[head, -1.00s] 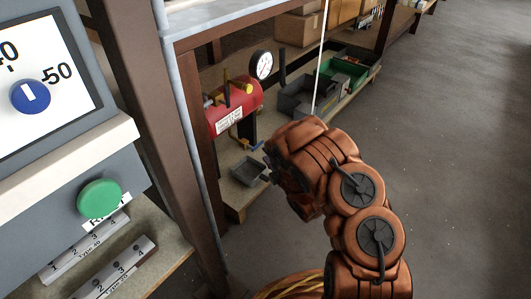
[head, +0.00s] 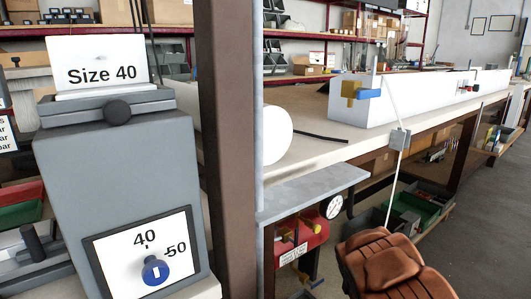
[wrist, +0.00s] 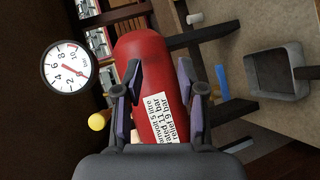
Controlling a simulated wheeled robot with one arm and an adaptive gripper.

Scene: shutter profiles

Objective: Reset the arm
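My orange-brown arm (head: 390,268) shows only in part at the bottom right of the head view. Its gripper end is not visible there. In the wrist view my gripper (wrist: 160,82) has its two dark fingers apart, with nothing held between them. A red air tank (wrist: 143,60) with a white label lies beyond the fingers. I cannot tell its exact distance from them. The tank also shows in the head view (head: 313,238), low under the bench, left of my arm.
A pressure gauge (wrist: 67,66) sits beside the tank, with a yellow knob (wrist: 98,121) nearby. A grey tray (wrist: 277,75) is at the right. In the head view a grey "Size 40" machine (head: 120,165) and a brown post (head: 230,130) stand left. Floor (head: 488,215) is clear at right.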

